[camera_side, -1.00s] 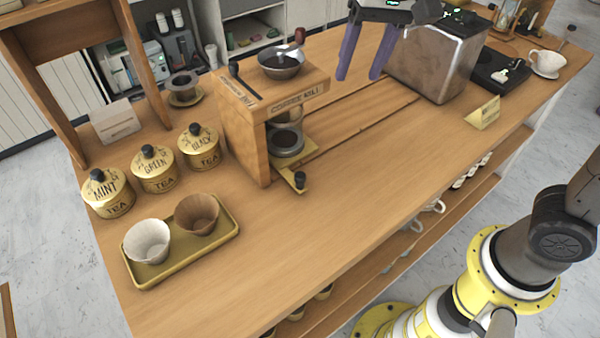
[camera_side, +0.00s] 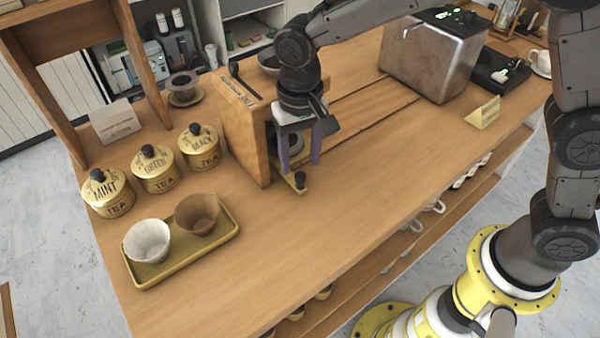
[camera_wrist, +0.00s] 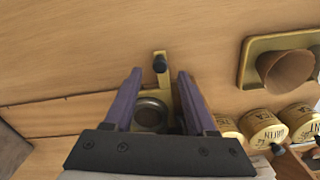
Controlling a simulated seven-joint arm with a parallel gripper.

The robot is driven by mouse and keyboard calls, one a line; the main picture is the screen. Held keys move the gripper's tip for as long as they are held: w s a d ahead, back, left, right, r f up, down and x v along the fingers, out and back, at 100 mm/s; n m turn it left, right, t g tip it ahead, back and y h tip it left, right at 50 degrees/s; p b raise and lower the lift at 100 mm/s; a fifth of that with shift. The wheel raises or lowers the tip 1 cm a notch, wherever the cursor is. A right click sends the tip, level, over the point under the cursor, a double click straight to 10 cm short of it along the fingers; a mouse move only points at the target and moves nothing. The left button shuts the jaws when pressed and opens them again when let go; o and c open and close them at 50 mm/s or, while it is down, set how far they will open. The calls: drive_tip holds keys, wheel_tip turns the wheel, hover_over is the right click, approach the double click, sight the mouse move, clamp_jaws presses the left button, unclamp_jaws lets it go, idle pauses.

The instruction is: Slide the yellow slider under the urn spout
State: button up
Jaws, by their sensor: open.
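The yellow slider (camera_side: 292,184) is a flat brass-coloured piece with a black knob (camera_side: 300,178) at its front end. It lies at the coffee mill's (camera_side: 240,130) open side, and a round metal cup (camera_wrist: 150,112) rests on it. My gripper (camera_side: 299,167) is open, its two purple fingers pointing down on either side of the slider's front part. In the wrist view the knob (camera_wrist: 160,64) sits between and slightly beyond the fingertips; contact cannot be told.
A wooden track (camera_side: 365,105) runs from the mill toward the metal box. Tea tins (camera_side: 155,170) and a brass tray (camera_side: 180,255) with two cups stand at the left. A yellow sign (camera_side: 484,113) stands near the front right.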

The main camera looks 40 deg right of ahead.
sight(300, 174)
drive_tip(key=shift+f, duration=2.6)
clamp_jaws()
